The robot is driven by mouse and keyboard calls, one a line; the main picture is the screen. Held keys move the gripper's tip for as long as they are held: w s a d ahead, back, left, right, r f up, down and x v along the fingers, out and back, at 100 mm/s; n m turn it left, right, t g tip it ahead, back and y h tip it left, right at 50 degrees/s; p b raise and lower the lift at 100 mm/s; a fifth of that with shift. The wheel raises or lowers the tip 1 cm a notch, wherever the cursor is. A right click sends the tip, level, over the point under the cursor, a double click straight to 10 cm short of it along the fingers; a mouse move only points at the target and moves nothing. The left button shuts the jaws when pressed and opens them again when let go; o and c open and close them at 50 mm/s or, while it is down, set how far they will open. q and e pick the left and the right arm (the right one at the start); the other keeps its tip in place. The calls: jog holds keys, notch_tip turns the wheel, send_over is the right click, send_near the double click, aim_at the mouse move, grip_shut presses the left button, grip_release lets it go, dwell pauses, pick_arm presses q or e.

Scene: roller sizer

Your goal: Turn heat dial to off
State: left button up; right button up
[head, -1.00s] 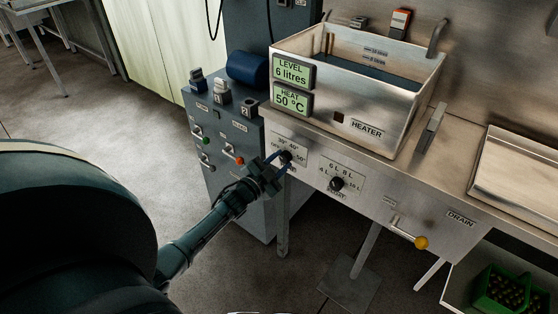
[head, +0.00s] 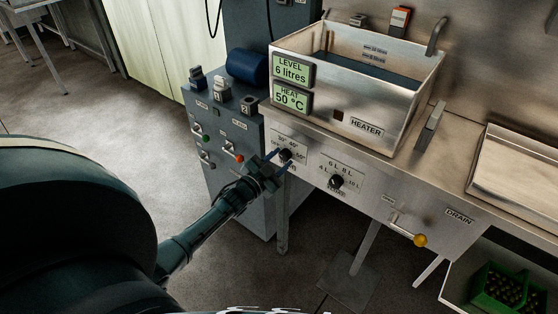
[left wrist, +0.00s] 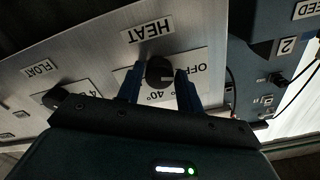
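The heat dial (head: 286,155) is a round black knob on the steel front panel below the heater tank. In the left wrist view the dial (left wrist: 160,71) shows upside down under the HEAT label (left wrist: 148,31). Its pale mark points right, the side where OFF is printed. My left gripper (head: 277,164) is at the dial. In the left wrist view its blue fingers (left wrist: 160,88) stand on either side of the knob with a gap at each side, open. The heat display (head: 291,97) reads 50 °C. My right gripper is not in view.
The level dial (head: 336,181) is right of the heat dial. A yellow-knobbed drain lever (head: 419,240) sits farther right. A grey control cabinet (head: 225,130) with switches stands to the left. The heater tank (head: 400,95) is above. Open floor lies below the panel.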

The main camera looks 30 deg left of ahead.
pick_arm(q)
jog(key=o, duration=0.3)
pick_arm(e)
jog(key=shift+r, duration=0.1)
pick_arm(q)
jog(key=s, duration=0.8)
jog(key=s+a+p, duration=0.1)
jog(key=s, duration=0.4)
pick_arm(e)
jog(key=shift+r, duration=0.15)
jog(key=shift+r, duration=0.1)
